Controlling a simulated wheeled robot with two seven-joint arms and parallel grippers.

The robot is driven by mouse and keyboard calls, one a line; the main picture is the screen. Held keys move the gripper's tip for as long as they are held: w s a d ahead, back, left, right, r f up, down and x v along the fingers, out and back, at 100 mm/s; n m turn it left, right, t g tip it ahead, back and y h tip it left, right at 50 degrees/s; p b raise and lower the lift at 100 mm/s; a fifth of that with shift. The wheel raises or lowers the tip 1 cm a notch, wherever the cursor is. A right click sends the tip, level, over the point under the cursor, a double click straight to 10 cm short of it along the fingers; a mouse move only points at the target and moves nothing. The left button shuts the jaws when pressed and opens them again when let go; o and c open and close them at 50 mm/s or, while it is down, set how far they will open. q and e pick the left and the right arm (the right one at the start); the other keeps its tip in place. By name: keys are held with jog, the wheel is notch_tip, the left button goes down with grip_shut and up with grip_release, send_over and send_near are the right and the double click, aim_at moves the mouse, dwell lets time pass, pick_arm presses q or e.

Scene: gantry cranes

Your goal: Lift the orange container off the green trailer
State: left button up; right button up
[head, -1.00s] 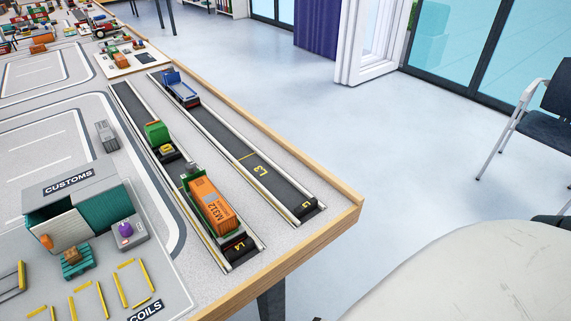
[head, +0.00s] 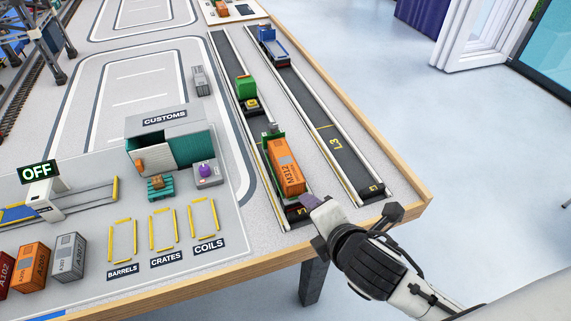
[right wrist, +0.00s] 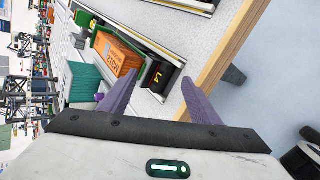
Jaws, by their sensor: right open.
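The orange container (head: 288,176), marked M312, sits on the green trailer (head: 267,150) in the lane marked L4 near the table's front edge. The container also shows in the right wrist view (right wrist: 119,56), beyond my left-hand finger, with a green edge of the trailer (right wrist: 96,38) beside it. My right gripper (head: 314,216) is just past the near end of that lane, close to the container but apart from it. In the right wrist view its two purple fingers (right wrist: 157,92) are spread and empty. My left gripper is not in view.
A green truck (head: 246,90) stands further up the same lane, and a blue truck (head: 272,45) stands in lane L3. The customs shed (head: 168,140) is left of the lane. The wooden table edge (head: 405,178) runs along the right. Several containers stand at front left.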

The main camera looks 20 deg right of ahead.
aim_at(287, 162)
jog(key=w+r+n+t, duration=0.1)
jog(key=w+n, duration=0.1)
jog(key=n, duration=0.2)
jog(key=w+r+n+t, duration=0.1)
jog(key=r+n, duration=0.1)
jog(key=n, duration=0.2)
jog(key=w+a+r+n+t, duration=0.1)
jog(key=w+n, duration=0.1)
jog(key=n, duration=0.2)
jog(key=shift+w+r+y, duration=0.3)
jog(key=shift+r, duration=0.05)
jog(key=shift+w+a+r+n+t, duration=0.15)
jog(key=shift+w+n+t, duration=0.3)
jog(key=shift+n, duration=0.75)
jog(key=x, duration=0.4)
jog(key=shift+w, duration=0.25)
jog(key=shift+a+f+b+x, duration=0.1)
jog(key=shift+a+b+x, duration=0.05)
jog(key=shift+x, duration=1.25)
jog(key=shift+a+f+b+x, duration=0.1)
jog(key=shift+b+x, duration=0.05)
jog(key=shift+x, duration=1.2)
jog(key=shift+s, duration=0.1)
jog(key=shift+c, duration=0.3)
jog(key=c, duration=1.2)
jog(key=shift+o, duration=0.2)
jog(key=shift+r, duration=0.1)
